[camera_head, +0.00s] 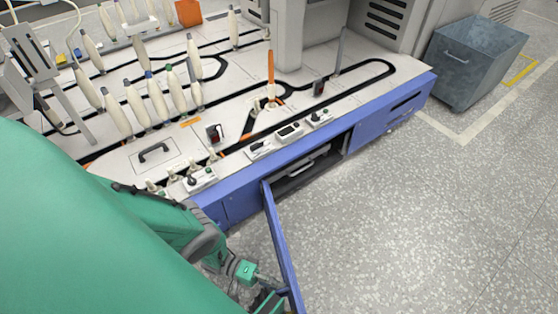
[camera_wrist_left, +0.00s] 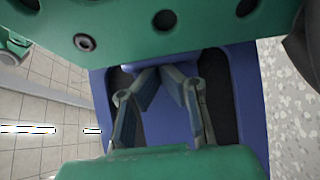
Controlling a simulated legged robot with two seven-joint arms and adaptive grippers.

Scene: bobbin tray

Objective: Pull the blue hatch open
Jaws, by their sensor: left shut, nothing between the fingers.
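The blue hatch (camera_head: 281,243) stands swung out from the front of the blue machine base, seen almost edge-on in the head view. The opening behind it (camera_head: 305,170) shows a dark inside with a pale handle-like part. My left gripper (camera_head: 268,301) is low in the head view, beside the outer end of the hatch and partly cut off by the frame edge. In the left wrist view the left gripper (camera_wrist_left: 161,75) is shut and empty in front of a blue panel (camera_wrist_left: 247,105) with dark slots, apparently the hatch. Contact cannot be told. My right gripper is not in view.
The machine's white top (camera_head: 330,105) carries black tracks, several bobbins (camera_head: 137,105) and small control boxes (camera_head: 290,131). A grey-blue bin (camera_head: 470,65) stands at the back right. The speckled floor (camera_head: 420,220) right of the hatch is clear.

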